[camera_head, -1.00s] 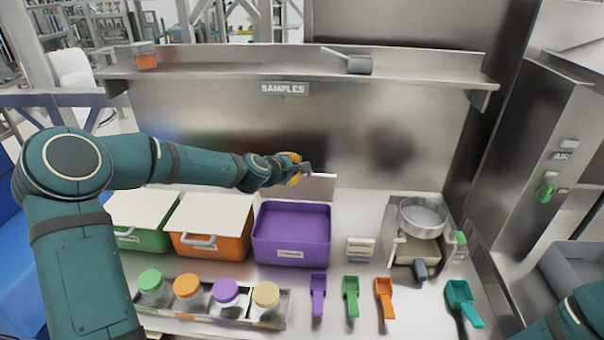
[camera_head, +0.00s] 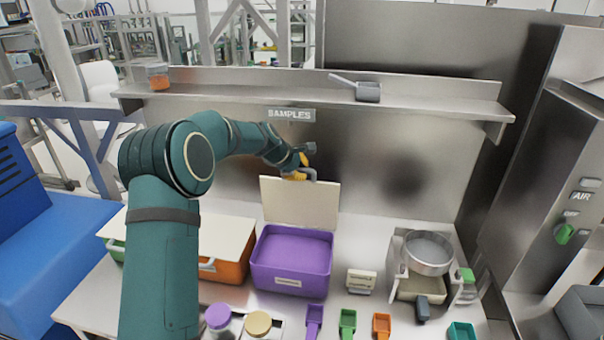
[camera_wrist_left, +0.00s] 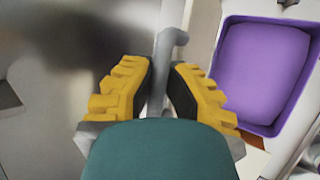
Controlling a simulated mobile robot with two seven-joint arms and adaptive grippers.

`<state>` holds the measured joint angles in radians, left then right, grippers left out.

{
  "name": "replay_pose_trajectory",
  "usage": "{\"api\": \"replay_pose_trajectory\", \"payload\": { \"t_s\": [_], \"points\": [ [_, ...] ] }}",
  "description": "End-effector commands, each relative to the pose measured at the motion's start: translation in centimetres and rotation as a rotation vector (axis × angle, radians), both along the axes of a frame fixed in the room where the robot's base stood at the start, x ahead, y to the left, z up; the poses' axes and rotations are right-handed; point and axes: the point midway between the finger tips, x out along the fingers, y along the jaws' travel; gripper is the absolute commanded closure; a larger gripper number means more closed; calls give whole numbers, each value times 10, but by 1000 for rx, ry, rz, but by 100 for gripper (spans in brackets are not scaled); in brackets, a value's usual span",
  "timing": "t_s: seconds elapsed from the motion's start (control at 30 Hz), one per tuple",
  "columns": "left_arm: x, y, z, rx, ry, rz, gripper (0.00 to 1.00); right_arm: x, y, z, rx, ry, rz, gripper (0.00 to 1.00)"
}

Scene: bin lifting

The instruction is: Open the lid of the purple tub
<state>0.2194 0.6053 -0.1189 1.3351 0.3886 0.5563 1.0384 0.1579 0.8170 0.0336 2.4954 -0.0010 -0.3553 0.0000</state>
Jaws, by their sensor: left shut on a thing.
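The purple tub (camera_head: 291,263) stands on the bench with its inside exposed; it also shows at the upper right of the left wrist view (camera_wrist_left: 262,70). Its cream lid (camera_head: 300,204) stands nearly upright at the tub's back edge. My left gripper (camera_head: 304,168) is at the lid's top edge, shut on the grey lid handle (camera_wrist_left: 163,65), which runs between the yellow fingers in the left wrist view. My left arm hides part of the bench at left. My right gripper is not in view.
An orange tub (camera_head: 229,262) with its lid down is left of the purple tub. A small label stand (camera_head: 361,280) and a sieve (camera_head: 428,252) are at right. Jars and scoops lie in front. A steel shelf (camera_head: 440,97) runs above, behind the arm.

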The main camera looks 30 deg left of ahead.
Motion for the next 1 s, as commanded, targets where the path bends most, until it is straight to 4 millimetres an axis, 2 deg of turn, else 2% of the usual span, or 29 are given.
{"api": "replay_pose_trajectory", "payload": {
  "t_s": [0.7, 0.73, 0.8, 1.0],
  "points": [
    [6, 3, -4, -15, 51, -2, 100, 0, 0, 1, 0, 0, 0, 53],
    [6, 3, -4, -15, 51, -2, 74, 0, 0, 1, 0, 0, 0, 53],
    [6, 3, -4, -15, 51, -2, 54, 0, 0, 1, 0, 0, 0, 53],
    [7, 4, -2, -14, 47, -1, 54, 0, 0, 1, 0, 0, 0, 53]
  ]
}}
